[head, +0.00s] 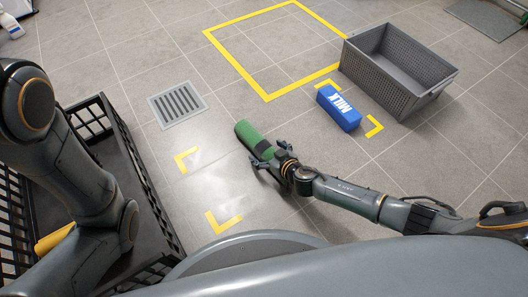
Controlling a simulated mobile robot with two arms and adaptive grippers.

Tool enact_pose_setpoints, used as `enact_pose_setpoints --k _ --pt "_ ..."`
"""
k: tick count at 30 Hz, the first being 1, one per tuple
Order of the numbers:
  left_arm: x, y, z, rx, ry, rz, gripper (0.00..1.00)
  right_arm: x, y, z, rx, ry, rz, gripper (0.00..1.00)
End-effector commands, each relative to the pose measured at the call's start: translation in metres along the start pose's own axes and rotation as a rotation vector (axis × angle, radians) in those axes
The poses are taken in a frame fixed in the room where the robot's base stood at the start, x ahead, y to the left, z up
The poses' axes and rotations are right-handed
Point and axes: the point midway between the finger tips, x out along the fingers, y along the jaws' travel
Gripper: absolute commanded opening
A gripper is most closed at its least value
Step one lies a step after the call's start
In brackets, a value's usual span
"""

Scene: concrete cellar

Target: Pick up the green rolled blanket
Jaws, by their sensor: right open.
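The green rolled blanket (247,134) lies on the tiled floor near the middle of the head view, with a dark band around its near part. My right gripper (262,156) is at the blanket's near end, with its open fingers over or beside that end. I cannot tell whether the fingers touch it. My left arm comes in from the left over a black crate, and its gripper does not show.
A black crate (125,145) stands at left with something yellow (55,238). A floor drain (178,104) and yellow tape square (268,97) mark the floor.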

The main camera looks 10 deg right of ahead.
Motion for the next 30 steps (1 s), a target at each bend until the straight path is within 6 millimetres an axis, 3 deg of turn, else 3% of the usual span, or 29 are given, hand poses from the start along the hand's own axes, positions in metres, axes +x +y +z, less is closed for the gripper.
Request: enact_pose_setpoints --k 6,17,30 --pt "0.0005 0.0000 0.0002 0.000 0.000 0.000 0.83 -0.0001 -0.0005 -0.0002 0.000 -0.001 -0.001 0.91" --pt "0.0003 -0.0001 0.0004 0.000 -0.001 0.000 0.83 -0.0002 -0.0006 -0.0002 0.000 0.000 -0.001 0.18" --pt "0.0056 -0.0016 0.0032 0.000 -0.004 -0.001 0.83 -0.0021 0.0014 -0.0078 0.000 0.001 -0.002 0.18"
